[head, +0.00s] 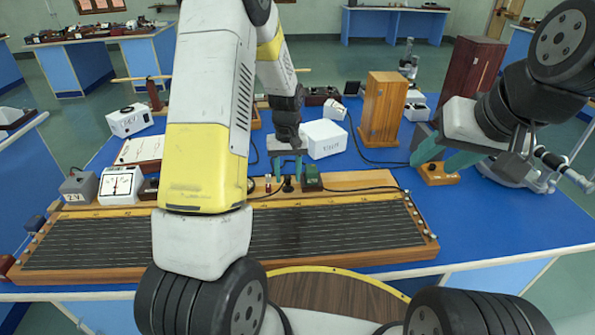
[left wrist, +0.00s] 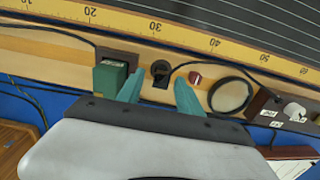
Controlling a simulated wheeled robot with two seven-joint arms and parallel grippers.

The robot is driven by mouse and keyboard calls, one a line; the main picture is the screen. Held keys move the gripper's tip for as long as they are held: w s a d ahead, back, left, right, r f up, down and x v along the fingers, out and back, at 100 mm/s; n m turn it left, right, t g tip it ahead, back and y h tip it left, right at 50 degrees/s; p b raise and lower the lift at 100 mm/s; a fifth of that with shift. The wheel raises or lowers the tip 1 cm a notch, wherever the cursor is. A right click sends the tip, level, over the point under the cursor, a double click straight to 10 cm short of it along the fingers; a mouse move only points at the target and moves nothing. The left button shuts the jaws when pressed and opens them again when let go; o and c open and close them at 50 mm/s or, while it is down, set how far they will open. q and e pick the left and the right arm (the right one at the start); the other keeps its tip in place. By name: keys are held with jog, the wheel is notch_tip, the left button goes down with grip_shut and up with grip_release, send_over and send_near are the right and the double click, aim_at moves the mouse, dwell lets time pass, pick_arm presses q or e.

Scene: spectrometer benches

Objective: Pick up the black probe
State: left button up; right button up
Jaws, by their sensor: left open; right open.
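The black probe (head: 288,186) stands at the back edge of the long wired wooden board (head: 330,256). In the left wrist view the probe (left wrist: 160,73) shows between the two teal fingertips, with a black cable running off it. My left gripper (head: 287,175) is open and points down over the probe, one finger on each side. In the left wrist view its fingers (left wrist: 158,86) appear apart from the probe; exact height is hard to tell. My right gripper (head: 446,160) is open and empty, over the right part of the blue table.
A green block (head: 312,178) stands close right of the probe in the head view, and a small red piece (head: 268,183) close left. A white box (head: 325,138) and a wooden box (head: 383,108) stand behind. A dial meter (head: 120,185) is at left.

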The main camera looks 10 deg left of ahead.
pick_arm(q)
jog(key=shift+f, duration=0.75)
jog(key=shift+a, duration=0.1)
grip_shut()
jog(key=shift+r, duration=0.1)
